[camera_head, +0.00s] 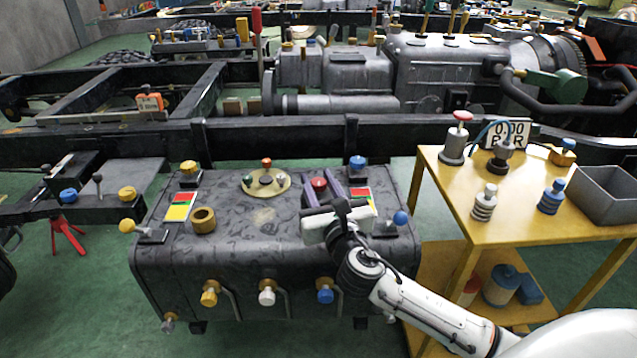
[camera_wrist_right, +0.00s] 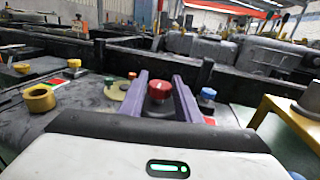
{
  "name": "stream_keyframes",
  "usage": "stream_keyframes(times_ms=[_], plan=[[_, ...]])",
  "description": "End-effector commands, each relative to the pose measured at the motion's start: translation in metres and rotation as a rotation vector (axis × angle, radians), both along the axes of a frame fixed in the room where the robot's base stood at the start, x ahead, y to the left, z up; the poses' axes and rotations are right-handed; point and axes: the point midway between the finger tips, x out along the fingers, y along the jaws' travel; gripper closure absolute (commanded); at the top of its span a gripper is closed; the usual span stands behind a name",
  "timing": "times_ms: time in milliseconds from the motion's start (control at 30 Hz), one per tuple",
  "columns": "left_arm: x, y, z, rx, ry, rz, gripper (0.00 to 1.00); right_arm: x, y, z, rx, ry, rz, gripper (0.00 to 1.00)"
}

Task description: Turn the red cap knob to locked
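The red cap knob (camera_head: 319,183) sits upright on top of the dark tank (camera_head: 255,215), right of its middle. It also shows in the right wrist view (camera_wrist_right: 159,90). My right gripper (camera_head: 321,189) reaches over the tank from the right. In the right wrist view its two purple fingers (camera_wrist_right: 160,78) are spread apart, one on each side of the red cap, with a small gap to it. I cannot tell how deep they reach around it. No locked mark on the knob can be read. My left gripper is in neither view.
A blue-capped knob (camera_head: 357,162) stands behind right, a blue knob (camera_head: 401,218) at the right end. A round tan plate (camera_head: 265,181) with small knobs and a brass ring (camera_head: 203,219) lie left. A yellow table (camera_head: 540,222) stands right; a dark frame beam (camera_head: 400,131) runs behind.

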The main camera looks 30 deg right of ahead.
Motion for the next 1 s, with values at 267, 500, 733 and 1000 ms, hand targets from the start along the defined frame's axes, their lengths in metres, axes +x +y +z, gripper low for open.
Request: stream_keyframes(times_ms=[267, 500, 733, 1000], plan=[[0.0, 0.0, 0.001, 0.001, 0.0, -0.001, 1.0, 0.0, 0.0, 0.0, 0.001, 0.0, -0.003, 0.97], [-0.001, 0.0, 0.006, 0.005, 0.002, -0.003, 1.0, 0.0, 0.001, 0.001, 0.003, 0.001, -0.059, 0.97], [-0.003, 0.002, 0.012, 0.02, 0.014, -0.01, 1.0, 0.0, 0.002, 0.003, 0.007, 0.001, -0.21, 0.97], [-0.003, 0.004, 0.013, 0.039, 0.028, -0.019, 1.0, 0.001, 0.003, 0.002, 0.004, 0.001, -0.461, 0.97]])
